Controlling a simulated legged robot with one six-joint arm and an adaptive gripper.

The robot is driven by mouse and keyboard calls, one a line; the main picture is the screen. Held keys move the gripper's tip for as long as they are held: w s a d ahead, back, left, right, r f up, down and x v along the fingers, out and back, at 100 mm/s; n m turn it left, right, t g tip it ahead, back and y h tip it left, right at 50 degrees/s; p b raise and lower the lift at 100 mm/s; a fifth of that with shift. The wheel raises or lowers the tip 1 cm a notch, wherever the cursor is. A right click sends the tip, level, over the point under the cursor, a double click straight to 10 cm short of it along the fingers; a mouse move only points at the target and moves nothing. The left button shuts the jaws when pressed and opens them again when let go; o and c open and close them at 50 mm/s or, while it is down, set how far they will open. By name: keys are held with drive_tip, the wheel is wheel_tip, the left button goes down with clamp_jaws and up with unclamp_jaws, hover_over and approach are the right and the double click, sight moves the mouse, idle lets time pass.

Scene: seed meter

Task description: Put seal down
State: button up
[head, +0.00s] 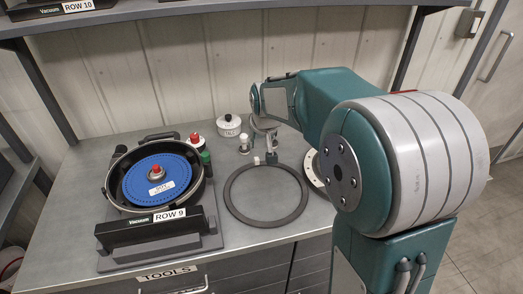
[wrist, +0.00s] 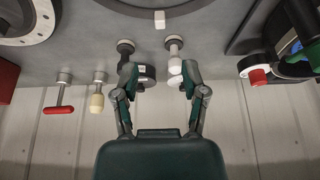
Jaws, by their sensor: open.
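The seal, a thin dark ring (head: 232,205), lies flat on the grey bench in the head view, with a small white tab (head: 256,160) at its back edge. In the wrist view, part of the ring and its white tab (wrist: 159,18) show at the top. My gripper (wrist: 160,72) is open, with nothing between its fingertips. In the head view my gripper (head: 271,156) is by the back edge of the ring, partly hard to make out. In the wrist view the fingertips are apart from the tab.
The seed meter, with a blue disc (head: 158,180) and a ROW 9 label, stands left of the ring. Several small tools, including a red T-handle (wrist: 58,109) and a pale-handled one (wrist: 96,103), are by the back wall. A white flange (head: 313,172) lies right, partly hidden by my arm.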

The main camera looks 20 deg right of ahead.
drive_tip(key=s+r, duration=0.3)
drive_tip(key=s, duration=1.1)
drive_tip(key=s+r+t, duration=0.1)
drive_tip(key=s+r, duration=0.2)
drive_tip(key=s, duration=1.1)
drive_tip(key=shift+s+r, duration=0.15)
drive_tip(key=shift+s, duration=0.15)
idle(0.6)
